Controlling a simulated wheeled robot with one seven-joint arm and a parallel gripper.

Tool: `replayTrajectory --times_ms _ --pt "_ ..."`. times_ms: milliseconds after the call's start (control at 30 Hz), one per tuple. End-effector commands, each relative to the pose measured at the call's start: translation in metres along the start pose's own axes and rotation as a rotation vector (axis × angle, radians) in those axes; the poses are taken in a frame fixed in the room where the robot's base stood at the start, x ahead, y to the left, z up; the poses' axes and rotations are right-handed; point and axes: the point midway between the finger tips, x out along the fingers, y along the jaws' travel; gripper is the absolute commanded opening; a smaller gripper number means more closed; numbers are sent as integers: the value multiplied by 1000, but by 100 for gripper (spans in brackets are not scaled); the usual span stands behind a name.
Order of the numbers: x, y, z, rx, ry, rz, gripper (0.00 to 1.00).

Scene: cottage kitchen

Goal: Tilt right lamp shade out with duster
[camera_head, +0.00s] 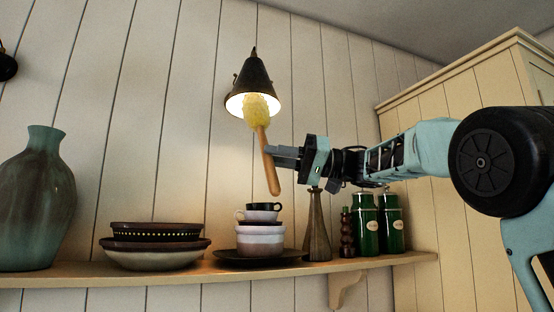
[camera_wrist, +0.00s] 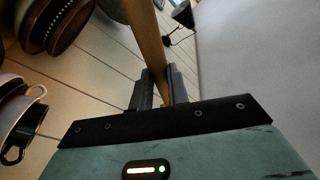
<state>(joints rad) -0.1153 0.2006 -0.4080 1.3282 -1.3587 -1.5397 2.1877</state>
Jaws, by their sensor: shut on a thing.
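The black cone lamp shade (camera_head: 254,76) hangs lit on the plank wall, its open rim facing down. The duster has a yellow fluffy head (camera_head: 257,112) and a wooden handle (camera_head: 271,179). My gripper (camera_head: 270,153) is shut on the handle below the shade. The duster stands nearly upright, with its head at the lower opening of the shade. The top of the head overlaps the bright inside; I cannot tell whether it touches the rim. In the wrist view the handle (camera_wrist: 149,38) rises between my gripper's fingers (camera_wrist: 160,92); the yellow head is not visible there.
A cream cupboard (camera_head: 455,105) stands at right. The wall between vase and lamp is clear.

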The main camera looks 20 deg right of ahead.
Motion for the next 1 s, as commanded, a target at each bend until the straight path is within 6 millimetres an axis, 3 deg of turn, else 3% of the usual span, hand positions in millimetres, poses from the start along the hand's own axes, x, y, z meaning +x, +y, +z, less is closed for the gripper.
replayTrajectory --times_ms 333,1000 --pt "4 -14 -22 -1 0 0 0" --pt "-6 -57 -18 -5 1 -3 0"
